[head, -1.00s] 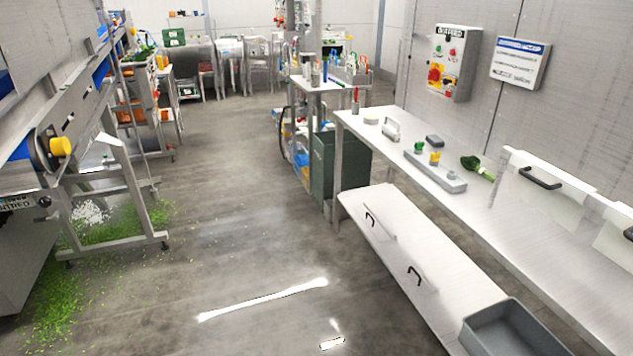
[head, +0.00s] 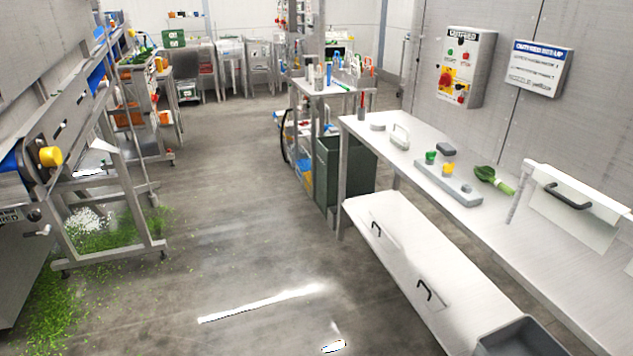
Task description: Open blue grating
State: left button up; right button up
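I cannot make out a blue grating for certain. A blue part (head: 12,160) shows at the left edge, on the metal machine with the yellow knob (head: 50,157). Another blue part (head: 100,74) sits farther along that machine. It is too small to tell whether either is a grating. Neither of my grippers is in view.
Green scraps (head: 60,300) litter the floor by the machine at left. A steel bench (head: 400,160) with a lower shelf (head: 395,255) runs along the right, with a grey tub (head: 518,340) at its near end. A dark green bin (head: 345,175) stands beyond. The middle floor is clear.

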aim_at(298, 164)
jog(key=i+j, duration=0.25)
jog(key=i, duration=0.35)
jog(key=i+j+z, duration=0.1)
jog(key=i, duration=0.5)
jog(key=i+j+z, duration=0.1)
jog(key=i+j, duration=0.3)
jog(key=i, duration=0.15)
jog(key=i+j, duration=0.35)
jog(key=i, duration=0.2)
jog(key=i+j+z, duration=0.1)
jog(key=i+j, duration=0.2)
jog(key=i, duration=0.3)
jog(key=i+j, duration=0.4)
jog(key=i, duration=0.15)
jog(key=l+z, duration=0.05)
